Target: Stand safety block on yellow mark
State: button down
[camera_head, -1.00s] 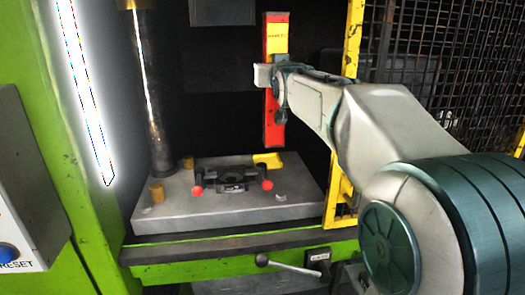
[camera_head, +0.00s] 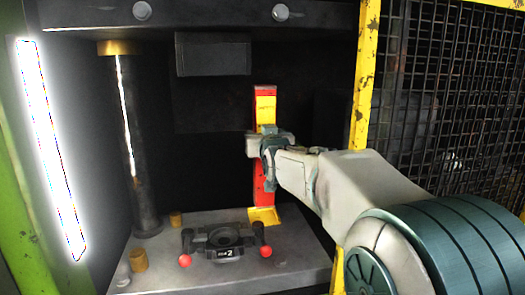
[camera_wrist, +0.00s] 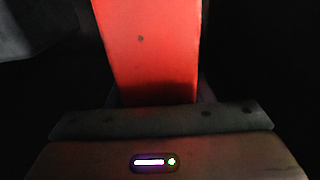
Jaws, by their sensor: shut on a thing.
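The safety block (camera_head: 265,185) is a tall red bar with a yellow label near its top. It is upright in the head view, and its red face fills the middle of the wrist view (camera_wrist: 152,50). My gripper (camera_head: 265,143) is shut on the block around its middle. The yellow mark (camera_head: 264,217) lies on the grey press bed at the back right. The block's lower end appears right at the mark's back edge; I cannot tell whether it touches the bed.
A dark die labelled 2 (camera_head: 222,240) with two red-knobbed handles sits on the press bed (camera_head: 190,278), in front of the mark. A steel column (camera_head: 136,150) stands at left. The ram (camera_head: 213,55) hangs above. A yellow frame (camera_head: 365,75) and mesh guard (camera_head: 450,90) are at right.

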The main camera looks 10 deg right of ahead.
jog(key=shift+f+p, duration=0.35)
jog(key=shift+f, duration=1.55)
jog(key=c, duration=0.7)
grip_release()
jog(key=shift+s, duration=0.1)
jog(key=shift+r, duration=0.1)
jog(key=s+b, duration=0.4)
jog(key=s, duration=0.8)
